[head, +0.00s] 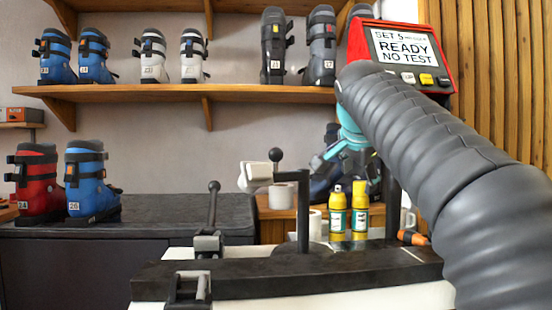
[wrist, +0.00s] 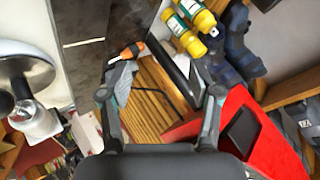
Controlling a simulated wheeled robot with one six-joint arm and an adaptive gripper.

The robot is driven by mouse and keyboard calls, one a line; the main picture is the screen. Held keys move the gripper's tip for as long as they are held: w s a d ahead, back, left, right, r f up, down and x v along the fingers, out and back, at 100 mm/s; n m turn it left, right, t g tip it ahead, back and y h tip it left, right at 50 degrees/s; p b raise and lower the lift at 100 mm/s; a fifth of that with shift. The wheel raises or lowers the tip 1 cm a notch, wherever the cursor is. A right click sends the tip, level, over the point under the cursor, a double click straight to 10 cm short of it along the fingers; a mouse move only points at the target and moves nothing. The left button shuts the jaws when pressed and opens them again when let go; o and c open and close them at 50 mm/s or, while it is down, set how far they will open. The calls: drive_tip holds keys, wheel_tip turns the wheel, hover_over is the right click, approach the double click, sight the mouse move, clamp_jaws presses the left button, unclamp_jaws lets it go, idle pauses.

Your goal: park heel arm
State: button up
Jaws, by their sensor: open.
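On the bench fixture, a dark upright lever with a round knob (head: 213,200) stands at the left of the black bar (head: 345,270). I cannot tell which of these is the heel arm. A rounded grey knob-like part (wrist: 25,70) shows at the left of the wrist view. My gripper (wrist: 165,92) is open, with nothing between its fingers.
Two yellow bottles (head: 348,208) and an orange-handled tool (head: 412,238) lie close to my gripper's side of the bench. A red tester box (head: 405,50) reads "READY NO TEST". Ski boots (head: 85,180) stand at the left; more fill the shelf (head: 170,92).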

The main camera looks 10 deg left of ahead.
wheel_tip(320, 180, down, 3)
drive_tip(key=a+m+y, duration=0.1)
drive_tip(key=m+y, duration=0.2)
drive_tip(key=m+t+y, duration=0.3)
drive_tip(key=m+y, duration=0.8)
drive_tip(key=m, duration=0.4)
approach(281, 154)
drive_tip(key=shift+y, duration=0.3)
drive_tip(key=x, duration=1.2)
drive_tip(key=shift+w+d+f+p, duration=0.1)
drive_tip(key=shift+f+p, duration=0.15)
drive_tip(key=shift+p, duration=0.15)
clamp_jaws()
